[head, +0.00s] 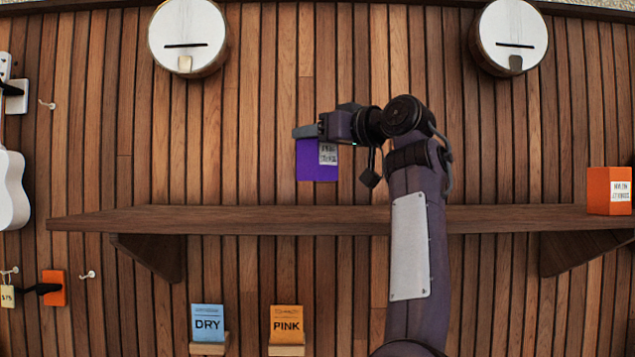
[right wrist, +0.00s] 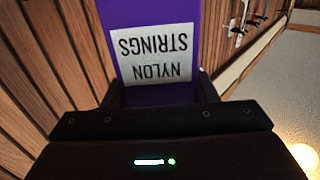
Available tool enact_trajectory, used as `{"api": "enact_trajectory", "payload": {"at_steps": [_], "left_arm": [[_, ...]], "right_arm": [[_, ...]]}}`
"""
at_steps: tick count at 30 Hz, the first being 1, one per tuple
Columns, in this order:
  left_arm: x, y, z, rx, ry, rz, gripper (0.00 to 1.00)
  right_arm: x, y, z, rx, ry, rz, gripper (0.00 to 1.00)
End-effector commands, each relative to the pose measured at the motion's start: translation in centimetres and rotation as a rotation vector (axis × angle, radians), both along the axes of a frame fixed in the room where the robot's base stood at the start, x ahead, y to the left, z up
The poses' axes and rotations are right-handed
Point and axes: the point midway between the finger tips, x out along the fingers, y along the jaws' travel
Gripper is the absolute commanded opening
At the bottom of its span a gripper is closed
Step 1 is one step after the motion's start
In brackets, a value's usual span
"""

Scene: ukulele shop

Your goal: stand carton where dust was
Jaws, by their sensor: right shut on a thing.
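A purple carton (head: 308,160) with a white label hangs from my right gripper (head: 306,131), in front of the slatted wall and above the wooden shelf. My right gripper is shut on its upper part. In the right wrist view the carton (right wrist: 130,12) fills the space between the fingers, and its label reads "NYLON STRINGS", upside down there. In the head view a gap shows between the carton's lower edge and the shelf (head: 270,219). I cannot tell its distance from the wall. My left gripper is not in view. No dust patch can be made out on the shelf.
An orange carton (head: 609,190) stands at the shelf's right end. The rest of the visible shelf looks bare, part hidden by my right arm. Below are a blue "DRY" card (head: 207,322) and an orange "PINK" card (head: 286,323) on small ledges. Two round instruments (head: 188,36) hang above.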

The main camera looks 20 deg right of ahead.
Motion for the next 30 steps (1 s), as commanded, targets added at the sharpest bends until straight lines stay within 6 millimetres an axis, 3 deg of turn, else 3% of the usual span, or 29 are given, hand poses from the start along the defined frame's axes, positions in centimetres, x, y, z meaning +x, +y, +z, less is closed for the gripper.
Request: {"api": "enact_trajectory", "payload": {"at_steps": [3, 6, 18, 29, 30], "left_arm": [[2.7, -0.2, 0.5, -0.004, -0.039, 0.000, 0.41], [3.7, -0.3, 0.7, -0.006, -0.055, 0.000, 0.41], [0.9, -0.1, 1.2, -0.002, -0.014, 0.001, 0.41], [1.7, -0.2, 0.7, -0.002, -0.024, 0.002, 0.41], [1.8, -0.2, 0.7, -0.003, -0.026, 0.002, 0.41]], "right_arm": [[0.0, 0.0, -2.0, 0.002, -0.001, 0.000, 0.28], [-0.1, 0.0, -3.0, 0.001, -0.002, 0.000, 0.28], [-0.1, 0.0, -7.0, 0.001, -0.002, -0.001, 0.28], [-0.1, -0.1, -7.5, 0.000, -0.002, -0.001, 0.28], [-0.1, -0.1, -7.5, 0.000, -0.002, -0.001, 0.54]]}}
